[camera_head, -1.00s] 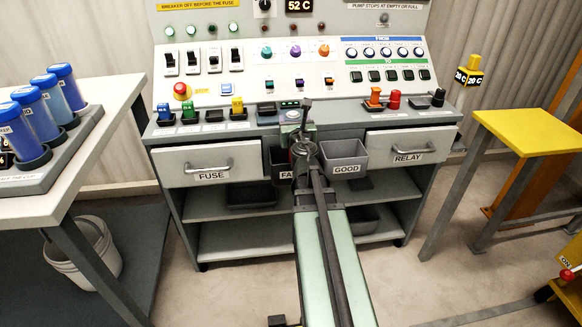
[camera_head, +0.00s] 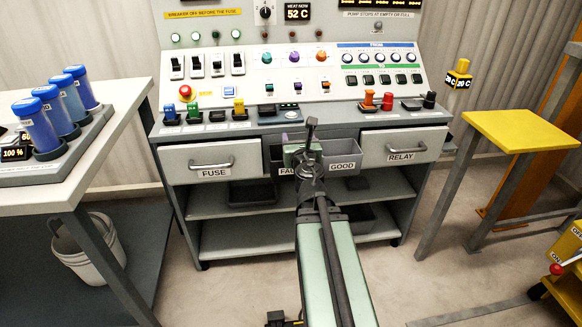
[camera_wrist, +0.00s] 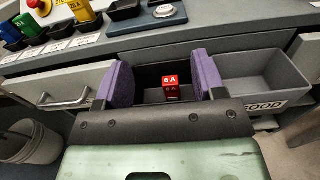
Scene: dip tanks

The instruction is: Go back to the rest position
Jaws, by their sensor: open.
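My gripper (camera_wrist: 162,77) is open in the wrist view, its two purple pads wide apart with nothing held between them. A small red block marked 6 A (camera_wrist: 170,88) shows beyond the gap between the pads, in the dark left bin and not touching either pad. In the head view my gripper (camera_head: 298,152) is at the console front, over the left bin, whose label is partly covered and reads "FA".
The grey GOOD bin (camera_head: 343,158) is just right of my gripper. The FUSE drawer (camera_head: 190,164) and RELAY drawer (camera_head: 425,144) flank the bins. A bench with blue cylinders (camera_head: 35,122) stands left, a yellow-topped stand (camera_head: 515,128) right. Open floor lies in front.

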